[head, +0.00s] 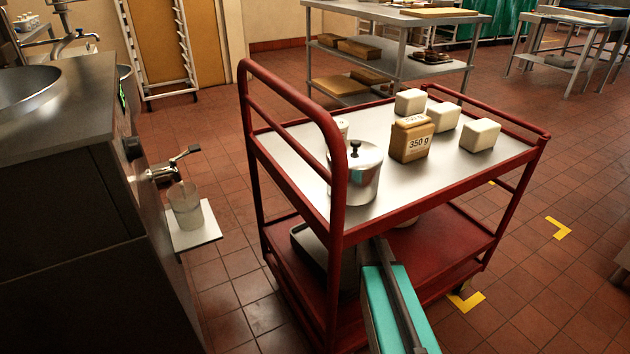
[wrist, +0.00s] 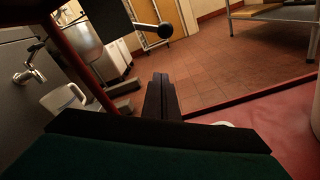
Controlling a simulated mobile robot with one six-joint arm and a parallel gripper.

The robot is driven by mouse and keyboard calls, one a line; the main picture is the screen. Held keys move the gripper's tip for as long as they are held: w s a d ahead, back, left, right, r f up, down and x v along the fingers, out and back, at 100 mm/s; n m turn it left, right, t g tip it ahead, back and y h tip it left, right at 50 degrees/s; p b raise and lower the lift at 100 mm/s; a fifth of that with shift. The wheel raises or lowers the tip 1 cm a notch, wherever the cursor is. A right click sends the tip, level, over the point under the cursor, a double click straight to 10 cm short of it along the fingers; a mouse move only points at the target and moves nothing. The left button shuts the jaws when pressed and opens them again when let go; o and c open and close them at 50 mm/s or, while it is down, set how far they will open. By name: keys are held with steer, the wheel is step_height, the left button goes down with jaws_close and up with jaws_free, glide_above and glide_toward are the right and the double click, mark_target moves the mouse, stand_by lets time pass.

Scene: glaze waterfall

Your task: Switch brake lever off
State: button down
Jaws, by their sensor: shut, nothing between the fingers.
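A lever with a round black knob (wrist: 165,30) on a thin rod sticks out from a dark block at the top of the wrist view. It looks like the brake lever; I cannot make it out in the head view. My gripper (wrist: 162,80) is shut and empty, its dark fingertips below the knob in the picture and apparently apart from it. In the head view my arm reaches under the top of the red cart (head: 292,97), and my fingers are hidden.
The cart's top holds a lidded metal pot (head: 355,178), a 350 g box (head: 411,139) and several white blocks. The lower red shelf (head: 440,240) holds a dark tray (head: 310,245). Left stands a metal unit with a tap (head: 165,173) over a jug (head: 185,207).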

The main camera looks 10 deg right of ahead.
steer(key=w+a+r+b, duration=0.1)
steer(key=w+r+b, duration=0.1)
steer(key=w, duration=0.8)
steer(key=shift+w+a+r+b, duration=0.3)
steer(key=shift+w+a+b, duration=0.1)
steer(key=shift+b, duration=0.3)
steer(key=shift+a+r, duration=0.2)
steer(key=shift+a, duration=0.1)
